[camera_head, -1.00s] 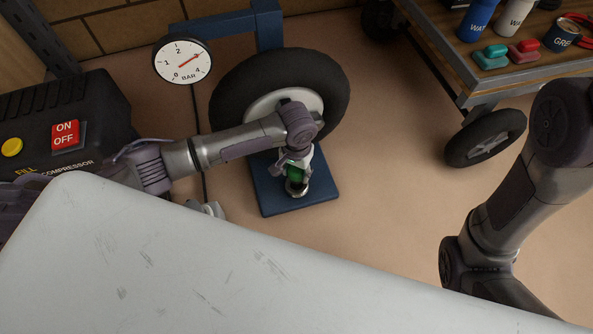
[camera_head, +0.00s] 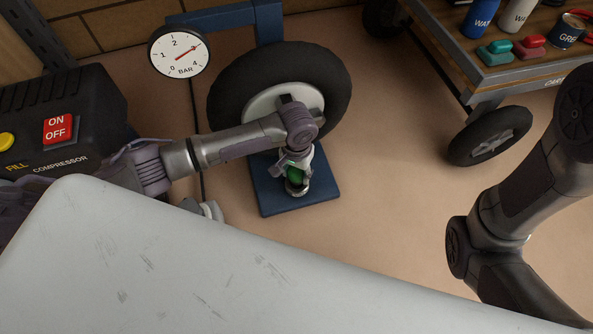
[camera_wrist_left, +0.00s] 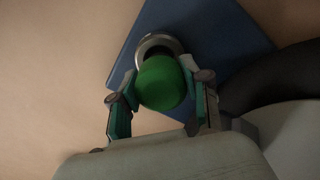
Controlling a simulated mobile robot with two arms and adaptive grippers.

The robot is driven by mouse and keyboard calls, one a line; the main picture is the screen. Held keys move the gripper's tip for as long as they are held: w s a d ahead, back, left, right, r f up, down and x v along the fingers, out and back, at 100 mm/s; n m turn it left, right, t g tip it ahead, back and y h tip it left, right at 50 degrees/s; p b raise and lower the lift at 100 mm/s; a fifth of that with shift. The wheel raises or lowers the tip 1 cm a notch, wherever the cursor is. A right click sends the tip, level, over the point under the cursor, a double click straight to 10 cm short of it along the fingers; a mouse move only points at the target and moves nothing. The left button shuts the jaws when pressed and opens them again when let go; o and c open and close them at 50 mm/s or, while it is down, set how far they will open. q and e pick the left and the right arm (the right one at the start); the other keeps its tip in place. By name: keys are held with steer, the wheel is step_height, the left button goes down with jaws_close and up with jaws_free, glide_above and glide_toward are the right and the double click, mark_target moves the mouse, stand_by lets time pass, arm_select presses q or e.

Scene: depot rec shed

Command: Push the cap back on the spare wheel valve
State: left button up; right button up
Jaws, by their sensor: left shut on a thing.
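The spare wheel (camera_head: 334,75), a black tyre with a pale hub, stands on a blue stand, with a blue base plate (camera_head: 318,187) in front of it. My left gripper (camera_head: 296,172) reaches down over this plate, its fingers shut on a green rounded cap (camera_head: 294,179). In the left wrist view the cap (camera_wrist_left: 162,84) sits between the fingertips, in front of a round metal ring (camera_wrist_left: 158,43) on the plate. I cannot tell whether cap and ring touch. I cannot make out the valve. My right gripper is out of view.
A black compressor (camera_head: 60,115) stands at the left. A round pressure gauge (camera_head: 178,52) hangs beside the wheel. A wheeled cart (camera_head: 510,75) with bottles, a can and small coloured items stands at the upper right. The floor between the base plate and cart is clear.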

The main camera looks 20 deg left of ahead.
arm_select(q)
steer(key=shift+f, duration=1.55)
steer(key=o, duration=1.3)
steer(key=shift+r, duration=0.1)
